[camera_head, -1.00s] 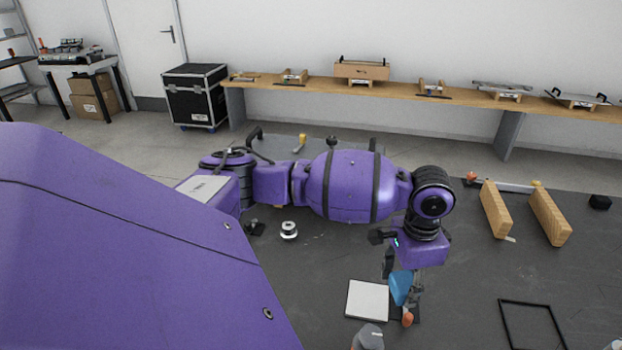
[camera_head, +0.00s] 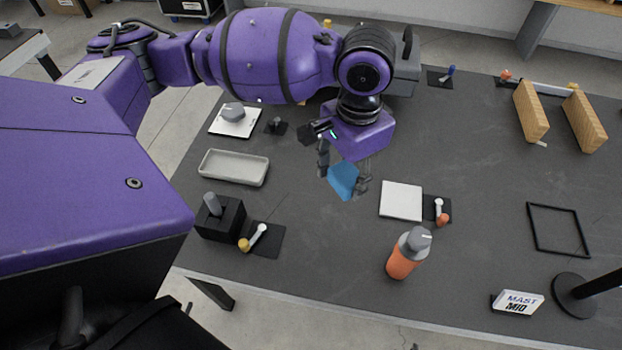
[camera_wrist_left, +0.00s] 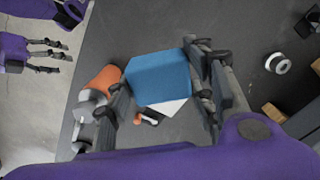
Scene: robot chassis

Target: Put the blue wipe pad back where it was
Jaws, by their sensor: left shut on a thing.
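My left gripper (camera_head: 342,177) is shut on the blue wipe pad (camera_head: 344,180), held over the dark table, left of the white square plate (camera_head: 401,201). In the left wrist view the blue pad (camera_wrist_left: 158,80) sits between the two fingers of my left gripper (camera_wrist_left: 163,88) and partly covers the white plate (camera_wrist_left: 173,107). My right gripper (camera_wrist_left: 45,56) shows at the upper left of the left wrist view, with its fingers apart and nothing seen between them. It is not seen in the head view.
A grey tray (camera_head: 234,167) and a white plate with a grey knob (camera_head: 233,119) lie left of the pad. An orange bottle (camera_head: 408,253) stands in front of the white plate, and an orange-tipped lever (camera_head: 440,212) is right of it. A black frame (camera_head: 558,230) lies farther right.

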